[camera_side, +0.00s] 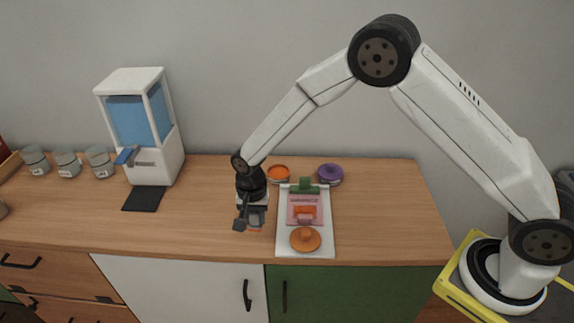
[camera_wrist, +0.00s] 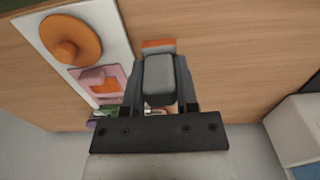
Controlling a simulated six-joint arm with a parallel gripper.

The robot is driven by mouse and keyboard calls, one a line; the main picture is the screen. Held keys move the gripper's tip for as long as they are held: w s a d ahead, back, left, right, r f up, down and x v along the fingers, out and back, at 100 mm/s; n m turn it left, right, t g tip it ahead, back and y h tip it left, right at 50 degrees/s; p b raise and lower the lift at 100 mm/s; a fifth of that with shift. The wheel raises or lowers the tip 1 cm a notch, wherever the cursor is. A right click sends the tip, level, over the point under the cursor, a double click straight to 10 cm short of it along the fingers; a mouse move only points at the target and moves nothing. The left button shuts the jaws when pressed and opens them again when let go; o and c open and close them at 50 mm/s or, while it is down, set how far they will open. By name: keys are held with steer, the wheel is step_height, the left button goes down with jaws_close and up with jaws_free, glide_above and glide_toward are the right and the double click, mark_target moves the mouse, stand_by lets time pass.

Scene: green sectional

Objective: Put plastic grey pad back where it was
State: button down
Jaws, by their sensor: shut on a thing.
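My gripper (camera_side: 250,217) is just left of the white board, low over the wooden counter. In the wrist view my gripper (camera_wrist: 160,85) is shut on a grey rounded pad (camera_wrist: 159,80), which sits between the two dark fingers. An orange piece with a pale edge (camera_wrist: 158,45) shows just beyond the pad's far end; I cannot tell whether it is joined to the pad. In the side view the pad is small and mostly hidden by the fingers. I cannot tell whether it touches the counter.
The white board (camera_side: 285,245) holds an orange round knob (camera_side: 305,239), a pink plate (camera_side: 292,209) with an orange block, and a green clip (camera_side: 304,186). Orange-topped and purple-lidded (camera_side: 329,173) containers stand behind. A dispenser (camera_side: 147,130) and black mat (camera_side: 144,199) are left. Counter between is clear.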

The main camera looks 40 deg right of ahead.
steer(key=shift+w+a+f, duration=0.25)
steer(key=shift+w+f, duration=0.7)
steer(key=shift+f, duration=0.25)
steer(key=shift+w+f, duration=0.25)
steer(key=shift+f, duration=1.6)
steer(key=shift+f, duration=0.15)
steer(key=shift+c, duration=1.9)
jaws_free()
steer(key=shift+r, duration=0.2)
step_height(320, 180, up, 12)
